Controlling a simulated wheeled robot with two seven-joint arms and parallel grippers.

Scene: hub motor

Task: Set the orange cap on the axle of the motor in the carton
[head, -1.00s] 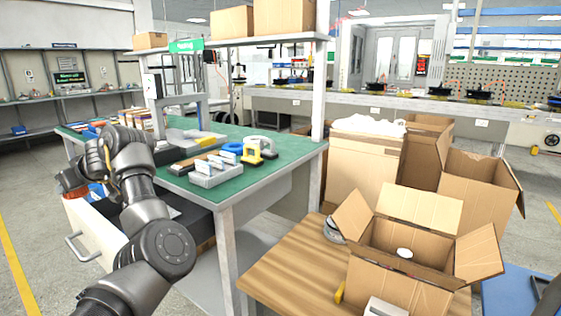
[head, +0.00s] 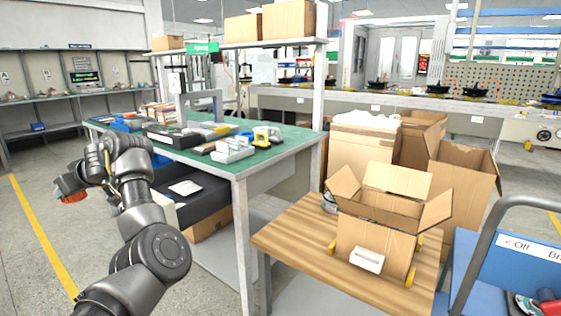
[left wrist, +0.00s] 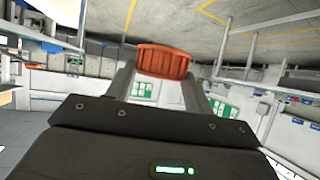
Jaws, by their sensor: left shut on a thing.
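The orange cap (head: 74,197) is held at the end of my left gripper (head: 68,186), at the left over the floor. In the left wrist view the cap (left wrist: 163,62) sits between the two fingers, its ribbed side toward the camera. The open carton (head: 370,228) stands on a wooden table at the right, well away from the cap, flaps spread. The motor and its axle are hidden by the carton's walls and flaps. My right gripper is not in view.
Yellow blocks (head: 411,276) stand around the carton on the wooden table (head: 288,236). A green-topped bench (head: 262,158) with parts stands between my left arm and the carton. A blue cart (head: 500,275) is at the right. The floor at the left is clear.

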